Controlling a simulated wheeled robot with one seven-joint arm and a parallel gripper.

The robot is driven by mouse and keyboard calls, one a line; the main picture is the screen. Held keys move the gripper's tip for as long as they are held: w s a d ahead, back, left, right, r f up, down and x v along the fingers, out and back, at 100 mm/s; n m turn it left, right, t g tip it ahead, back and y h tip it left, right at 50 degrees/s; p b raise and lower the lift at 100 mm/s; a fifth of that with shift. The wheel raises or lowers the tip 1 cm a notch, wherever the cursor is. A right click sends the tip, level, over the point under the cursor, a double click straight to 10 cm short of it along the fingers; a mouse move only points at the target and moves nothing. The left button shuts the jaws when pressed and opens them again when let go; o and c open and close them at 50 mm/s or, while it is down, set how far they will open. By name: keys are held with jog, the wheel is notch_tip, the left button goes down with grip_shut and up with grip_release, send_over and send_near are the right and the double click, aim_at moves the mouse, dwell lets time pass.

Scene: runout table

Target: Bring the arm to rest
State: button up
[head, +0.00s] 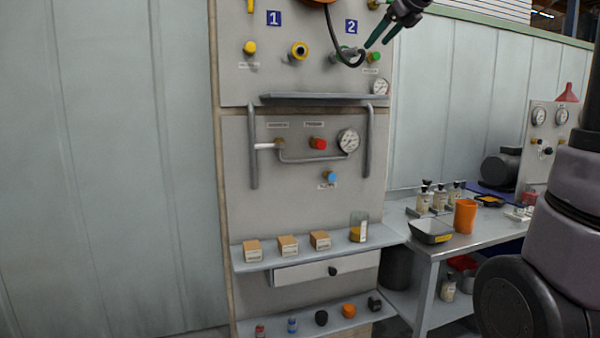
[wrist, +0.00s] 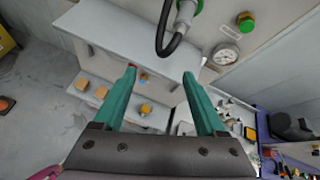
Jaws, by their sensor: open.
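My gripper (head: 377,44) is at the top right of the panel in the head view, in front of the area below the "2" label. Its two green fingers point down and to the left. In the wrist view my gripper (wrist: 160,72) has its fingers wide apart with nothing between them. A black hose (head: 342,50) with a grey connector (head: 345,53) hangs close to the fingertips in the head view. In the wrist view the hose (wrist: 164,35) is just beyond the fingertips; I cannot tell if they touch.
The panel (head: 240,170) carries valves, gauges and a grey ledge (head: 320,97) below my gripper. A shelf (head: 375,238) holds small boxes and a jar. A side table (head: 455,243) at the right holds bottles, a tray (head: 432,231) and an orange cup (head: 465,216).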

jog(key=s+d+f+n+g+h, duration=0.2)
jog(key=s+f+n+g, duration=0.2)
jog(key=s+f+n, duration=1.9)
jog(key=s+f, duration=0.2)
jog(key=s, duration=0.3)
jog(key=shift+s+d+f+n+h, duration=0.25)
jog(key=shift+s+n+h, duration=0.05)
jog(key=shift+n, duration=0.1)
